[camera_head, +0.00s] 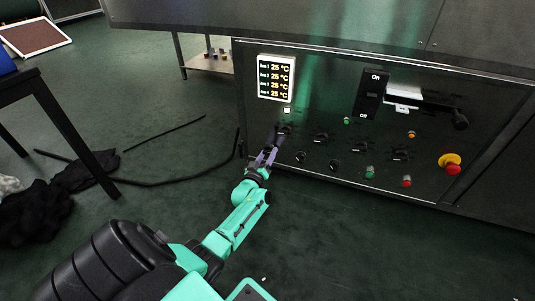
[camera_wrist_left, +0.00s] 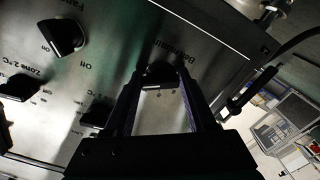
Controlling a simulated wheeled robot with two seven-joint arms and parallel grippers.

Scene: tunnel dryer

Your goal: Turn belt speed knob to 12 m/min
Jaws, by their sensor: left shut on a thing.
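The belt speed knob (camera_wrist_left: 158,73) is a dark knob on the steel control panel (camera_wrist_left: 115,45), with "Belt m/min" lettering upside down beside it in the left wrist view. My left gripper (camera_wrist_left: 163,80) has its two fingers on either side of this knob and is shut on it. In the head view the left gripper (camera_head: 268,153) is at the lower left of the panel and hides the knob. The knob's pointer and the scale are too dark to read. My right gripper is in neither view.
Other dark knobs sit close by, including the fans knob (camera_wrist_left: 68,38) and the zone 2 knob (camera_wrist_left: 18,88). A display (camera_head: 275,80) reads 25 °C on each line. A main switch (camera_head: 370,92) and a red emergency stop (camera_head: 452,167) are farther right. A black cable (camera_head: 170,183) lies on the floor.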

